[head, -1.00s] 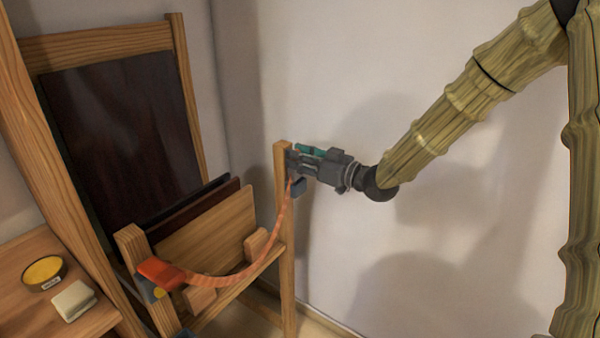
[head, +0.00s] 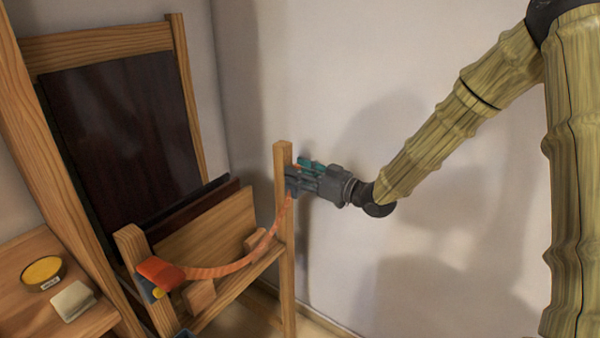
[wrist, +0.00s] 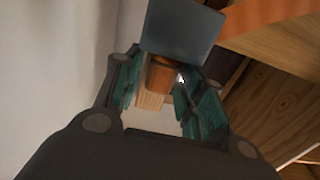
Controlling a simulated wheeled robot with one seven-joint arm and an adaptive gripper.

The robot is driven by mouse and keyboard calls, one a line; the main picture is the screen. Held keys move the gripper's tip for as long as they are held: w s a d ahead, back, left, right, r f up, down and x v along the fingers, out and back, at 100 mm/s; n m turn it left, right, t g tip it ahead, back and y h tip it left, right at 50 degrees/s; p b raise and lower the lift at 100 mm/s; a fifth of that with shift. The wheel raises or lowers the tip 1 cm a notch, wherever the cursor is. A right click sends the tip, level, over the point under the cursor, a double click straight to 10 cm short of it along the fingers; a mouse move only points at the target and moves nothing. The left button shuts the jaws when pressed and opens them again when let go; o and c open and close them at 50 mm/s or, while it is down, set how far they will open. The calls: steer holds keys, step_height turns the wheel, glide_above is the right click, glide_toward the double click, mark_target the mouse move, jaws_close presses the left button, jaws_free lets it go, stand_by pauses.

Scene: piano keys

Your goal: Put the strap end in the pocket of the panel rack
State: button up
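An orange strap (head: 235,268) hangs in a curve across the front of the wooden panel rack (head: 285,238). Its left part is an orange block (head: 160,271) at the left post, and its right part rises to my gripper (head: 296,176) beside the right post. In the wrist view, the teal fingers (wrist: 160,75) are around an orange-brown piece (wrist: 160,73) of the strap end. A blue-grey plate (wrist: 180,32) lies just beyond the fingertips, with orange strap at its right. The pocket cannot be made out clearly; the post and gripper obscure this area.
Dark panels (head: 125,135) stand in the rack.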

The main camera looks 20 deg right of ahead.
steer(key=shift+r, duration=0.15)
steer(key=shift+s+d, duration=0.1)
steer(key=v, duration=1.2)
steer(key=s+a+f+m+g+h, duration=0.2)
steer(key=s+f, duration=0.1)
steer(key=f, duration=0.7)
steer(key=s+a+f+m+g+h, duration=0.2)
steer(key=s+f+h, duration=0.15)
steer(key=f, duration=0.75)
steer(key=s+a+f+m+g+h, duration=0.15)
steer(key=s+f, duration=0.25)
steer(key=f, duration=0.6)
steer(key=s+f+g+h, duration=0.1)
steer(key=s+f+g, duration=0.2)
steer(key=s, duration=0.6)
steer(key=s+a+f+m+g+h, duration=0.1)
steer(key=s+f+g, duration=0.1)
steer(key=s+f, duration=0.6)
steer(key=s+a+f+m+g+h, duration=0.1)
steer(key=s+f+g+h, duration=0.1)
steer(key=s+f, duration=0.4)
steer(key=s+g, duration=0.1)
steer(key=s, duration=0.4)
steer(key=shift+s+g, duration=0.15)
steer(key=shift+g, duration=0.2)
